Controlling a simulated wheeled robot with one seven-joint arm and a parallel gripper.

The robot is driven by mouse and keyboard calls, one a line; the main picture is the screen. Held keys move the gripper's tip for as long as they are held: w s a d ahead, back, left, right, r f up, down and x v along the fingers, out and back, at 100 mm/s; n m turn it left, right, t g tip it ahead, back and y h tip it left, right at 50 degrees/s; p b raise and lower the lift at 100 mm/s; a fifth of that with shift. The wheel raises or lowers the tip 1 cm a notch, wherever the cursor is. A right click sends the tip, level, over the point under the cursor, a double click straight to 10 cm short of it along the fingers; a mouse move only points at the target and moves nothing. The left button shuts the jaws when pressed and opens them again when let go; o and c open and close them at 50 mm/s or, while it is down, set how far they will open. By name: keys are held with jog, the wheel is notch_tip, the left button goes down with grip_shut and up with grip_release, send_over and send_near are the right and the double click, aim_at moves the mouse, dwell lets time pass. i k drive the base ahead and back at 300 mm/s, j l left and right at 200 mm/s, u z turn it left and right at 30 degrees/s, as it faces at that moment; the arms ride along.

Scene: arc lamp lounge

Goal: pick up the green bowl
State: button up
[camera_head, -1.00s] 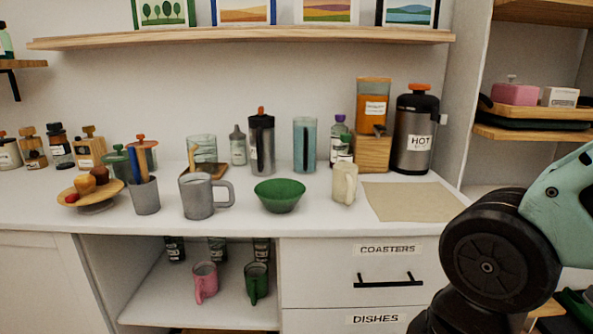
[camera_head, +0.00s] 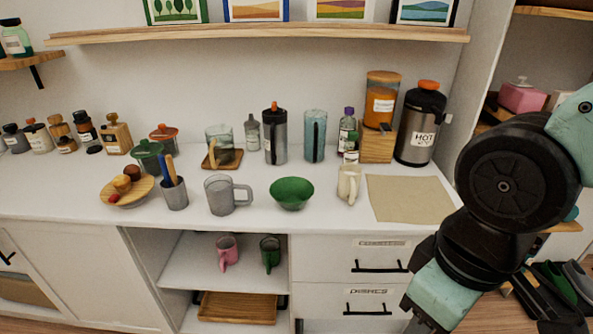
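The green bowl (camera_head: 292,193) stands upright on the white counter (camera_head: 300,222), near its front edge. A grey mug (camera_head: 221,195) is to its left and a cream mug (camera_head: 348,184) to its right, both apart from it. My arm is at the right of the head view, in front of the drawers. Its lower end reaches the bottom edge of the picture, well to the right of and below the bowl. My gripper's fingertips are not clearly visible. Nothing touches the bowl.
A beige mat (camera_head: 408,198) lies right of the cream mug. Open shelves with mugs are below.

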aim_at(292, 193)
jog(key=j+z, duration=0.35)
jog(key=j, duration=1.55)
jog(key=i+j, duration=0.05)
jog(key=i, duration=0.05)
